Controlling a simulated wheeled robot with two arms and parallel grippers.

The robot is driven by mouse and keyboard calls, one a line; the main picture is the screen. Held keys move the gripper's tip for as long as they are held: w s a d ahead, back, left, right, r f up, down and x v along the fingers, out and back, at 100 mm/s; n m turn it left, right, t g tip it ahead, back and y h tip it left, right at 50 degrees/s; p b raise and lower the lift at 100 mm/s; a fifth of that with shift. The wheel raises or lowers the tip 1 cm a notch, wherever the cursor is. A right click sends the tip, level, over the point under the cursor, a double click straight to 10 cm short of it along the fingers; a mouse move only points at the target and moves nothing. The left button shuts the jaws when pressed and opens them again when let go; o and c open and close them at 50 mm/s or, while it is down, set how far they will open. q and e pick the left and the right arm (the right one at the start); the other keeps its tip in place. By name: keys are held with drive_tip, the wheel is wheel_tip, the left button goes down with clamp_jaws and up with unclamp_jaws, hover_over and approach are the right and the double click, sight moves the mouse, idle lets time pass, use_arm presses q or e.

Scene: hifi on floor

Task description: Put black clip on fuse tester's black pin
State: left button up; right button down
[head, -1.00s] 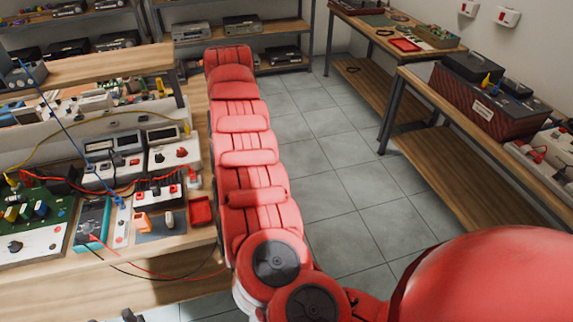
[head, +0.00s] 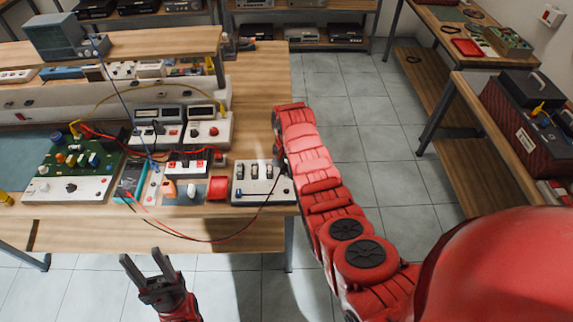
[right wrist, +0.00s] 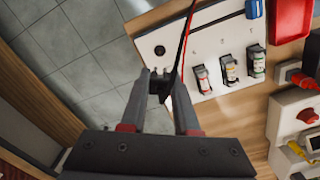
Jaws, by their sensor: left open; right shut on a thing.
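The fuse tester (head: 258,183) is a white box with several upright fuses at the bench's front right corner. In the right wrist view its white face (right wrist: 205,52) shows the fuses and a round black fitting (right wrist: 160,50), which looks like the black pin. My right gripper (right wrist: 160,76) is shut on the black clip (right wrist: 159,88), whose black lead runs upward in that view. The clip appears just short of the round fitting; its height above the face is unclear. In the head view my right arm partly hides that gripper. My left gripper (head: 146,264) is open and empty before the bench.
A green circuit board (head: 72,155) lies further left. Red and black leads (head: 200,239) hang over the bench's front edge. Open tiled floor (head: 350,115) lies right of the bench.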

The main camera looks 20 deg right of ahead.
drive_tip(key=shift+s+a+f, duration=0.1)
drive_tip(key=shift+s+f, duration=0.15)
drive_tip(key=shift+f, duration=0.05)
drive_tip(key=shift+a+f+b, duration=0.1)
drive_tip(key=shift+f+b, duration=0.2)
drive_tip(key=shift+f, duration=0.2)
drive_tip(key=b, duration=0.3)
hover_over(286, 191)
drive_tip(key=shift+f, duration=2.4)
drive_tip(key=shift+f+b, duration=0.6)
drive_tip(key=shift+f, duration=0.2)
drive_tip(key=c, duration=0.6)
unclamp_jaws()
drive_tip(key=shift+s, duration=0.1)
